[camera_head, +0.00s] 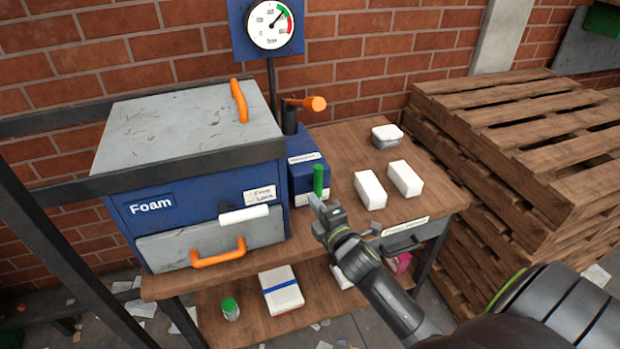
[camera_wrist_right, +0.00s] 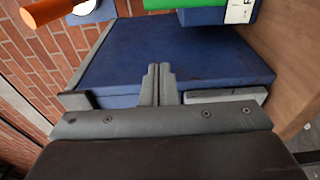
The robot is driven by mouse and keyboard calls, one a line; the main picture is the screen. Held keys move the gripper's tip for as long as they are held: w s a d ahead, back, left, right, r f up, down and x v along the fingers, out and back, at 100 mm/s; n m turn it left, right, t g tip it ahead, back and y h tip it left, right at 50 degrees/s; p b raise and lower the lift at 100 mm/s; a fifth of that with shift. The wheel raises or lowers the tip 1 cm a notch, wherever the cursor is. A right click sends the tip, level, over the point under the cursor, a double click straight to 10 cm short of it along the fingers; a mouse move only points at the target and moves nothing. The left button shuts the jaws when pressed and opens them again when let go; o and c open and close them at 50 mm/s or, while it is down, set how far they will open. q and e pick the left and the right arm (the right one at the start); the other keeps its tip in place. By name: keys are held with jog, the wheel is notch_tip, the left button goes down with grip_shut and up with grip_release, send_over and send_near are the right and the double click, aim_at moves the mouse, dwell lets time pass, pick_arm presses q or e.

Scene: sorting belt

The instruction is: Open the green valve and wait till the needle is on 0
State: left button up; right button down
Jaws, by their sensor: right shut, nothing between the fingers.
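The green valve handle (camera_head: 318,180) stands upright on the front of a small blue unit (camera_head: 312,160) beside the Foam box. It also shows as a green bar at the top of the right wrist view (camera_wrist_right: 185,4). The round pressure gauge (camera_head: 270,25) hangs on the wall; its dark needle points to the upper right, toward the green band and off 0. My right gripper (camera_head: 316,202) is shut and empty, just below and in front of the green handle; I cannot tell whether they touch. Its closed fingertips (camera_wrist_right: 160,72) show in the wrist view. My left gripper is out of view.
An orange lever (camera_head: 305,103) sits above the blue unit. White blocks (camera_head: 370,190) lie on the wooden table (camera_head: 345,145) to the right. Stacked pallets (camera_head: 520,150) stand at the right.

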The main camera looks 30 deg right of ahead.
aim_at(315, 176)
jog(key=w, duration=1)
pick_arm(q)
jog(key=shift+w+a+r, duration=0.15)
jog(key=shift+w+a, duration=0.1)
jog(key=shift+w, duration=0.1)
pick_arm(e)
jog(key=d, duration=0.1)
jog(key=s+d, duration=0.1)
jog(key=d, duration=0.2)
jog(key=shift+s+d, duration=0.3)
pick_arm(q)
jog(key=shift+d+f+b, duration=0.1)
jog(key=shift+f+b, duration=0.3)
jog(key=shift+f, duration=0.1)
pick_arm(e)
jog(key=shift+d+m, duration=0.25)
jog(key=shift+m, duration=0.15)
